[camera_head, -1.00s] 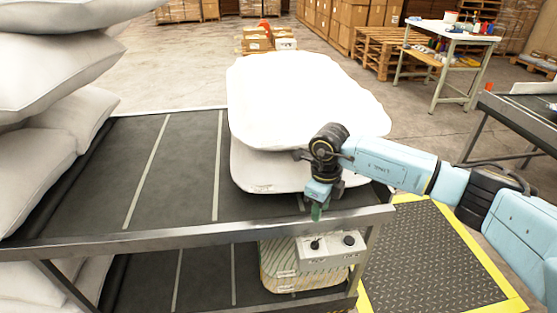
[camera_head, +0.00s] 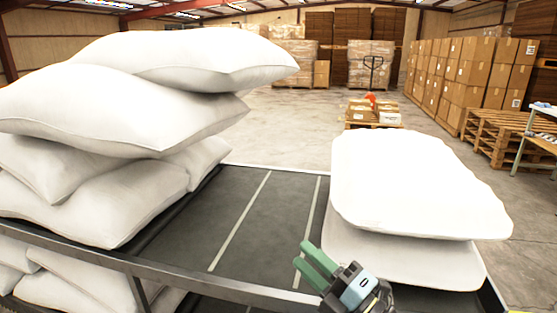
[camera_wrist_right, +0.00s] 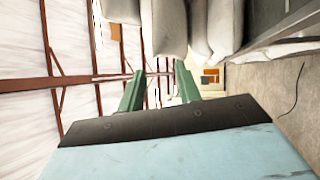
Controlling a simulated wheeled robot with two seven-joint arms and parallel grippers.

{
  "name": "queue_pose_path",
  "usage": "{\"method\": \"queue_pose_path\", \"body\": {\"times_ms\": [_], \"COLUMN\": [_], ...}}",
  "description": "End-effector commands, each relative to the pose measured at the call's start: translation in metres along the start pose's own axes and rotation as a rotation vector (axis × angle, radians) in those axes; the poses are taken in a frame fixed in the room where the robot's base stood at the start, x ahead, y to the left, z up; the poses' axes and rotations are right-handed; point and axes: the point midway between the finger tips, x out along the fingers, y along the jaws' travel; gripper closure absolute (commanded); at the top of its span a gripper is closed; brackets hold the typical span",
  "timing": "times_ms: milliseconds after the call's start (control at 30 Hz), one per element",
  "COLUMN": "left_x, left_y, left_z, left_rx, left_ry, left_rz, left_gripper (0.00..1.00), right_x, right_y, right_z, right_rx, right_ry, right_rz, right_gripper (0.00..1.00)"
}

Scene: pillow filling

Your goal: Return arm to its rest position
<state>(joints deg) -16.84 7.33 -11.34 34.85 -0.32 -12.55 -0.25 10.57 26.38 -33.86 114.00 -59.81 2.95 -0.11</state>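My right gripper (camera_head: 302,254) shows at the bottom centre of the head view, with its green fingers raised and pointing up and to the left in front of the table. In the right wrist view its two fingers (camera_wrist_right: 158,88) stand apart with nothing between them, so it is open and empty. Most of the right arm is outside the head view. My left gripper is not in view.
A tall stack of white pillows (camera_head: 118,100) stands on the left of the dark table (camera_head: 245,215). Two flat white pillows (camera_head: 415,185) lie stacked on its right. The middle strip is clear. Cartons (camera_head: 465,80) and pallets (camera_head: 495,135) stand behind.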

Motion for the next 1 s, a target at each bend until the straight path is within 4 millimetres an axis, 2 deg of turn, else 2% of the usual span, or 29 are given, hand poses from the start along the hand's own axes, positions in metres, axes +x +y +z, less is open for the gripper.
{"method": "queue_pose_path", "body": {"times_ms": [100, 200, 267, 300, 367, 400, 500, 600, 767, 933, 967, 1000], "left_x": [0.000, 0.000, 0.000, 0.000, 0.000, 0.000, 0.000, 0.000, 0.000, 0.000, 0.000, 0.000], "left_y": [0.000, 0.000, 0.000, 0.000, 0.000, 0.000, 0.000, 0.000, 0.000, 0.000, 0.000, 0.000], "left_z": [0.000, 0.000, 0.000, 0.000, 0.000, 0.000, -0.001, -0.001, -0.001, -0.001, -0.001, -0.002], "left_rx": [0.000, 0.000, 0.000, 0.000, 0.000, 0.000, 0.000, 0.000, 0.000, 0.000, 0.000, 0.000], "left_ry": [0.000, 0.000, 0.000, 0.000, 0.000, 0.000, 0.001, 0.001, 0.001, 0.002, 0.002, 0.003], "left_rz": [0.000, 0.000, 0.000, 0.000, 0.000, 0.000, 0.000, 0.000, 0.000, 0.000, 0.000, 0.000], "left_gripper": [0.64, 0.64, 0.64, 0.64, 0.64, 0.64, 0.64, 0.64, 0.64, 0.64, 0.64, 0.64], "right_x": [-0.029, -0.067, -0.095, -0.115, -0.147, -0.168, -0.215, -0.252, -0.298, -0.338, -0.343, -0.342], "right_y": [-0.001, -0.018, -0.033, -0.045, -0.065, -0.077, -0.103, -0.119, -0.132, -0.134, -0.136, -0.148], "right_z": [0.036, 0.062, 0.071, 0.075, 0.074, 0.070, 0.052, 0.030, -0.009, -0.052, -0.058, -0.053], "right_rx": [0.266, 0.480, 0.607, 0.690, 0.811, 0.888, 1.052, 1.172, 1.321, 1.447, 1.462, 1.452], "right_ry": [-0.313, -0.573, -0.726, -0.826, -0.972, -1.063, -1.253, -1.392, -1.555, -1.686, -1.704, -1.701], "right_rz": [0.028, 0.007, -0.025, -0.054, -0.108, -0.150, -0.261, -0.366, -0.525, -0.694, -0.721, -0.719], "right_gripper": [0.66, 0.66, 0.66, 0.66, 0.66, 0.66, 0.66, 0.66, 0.66, 0.66, 0.66, 0.66]}}
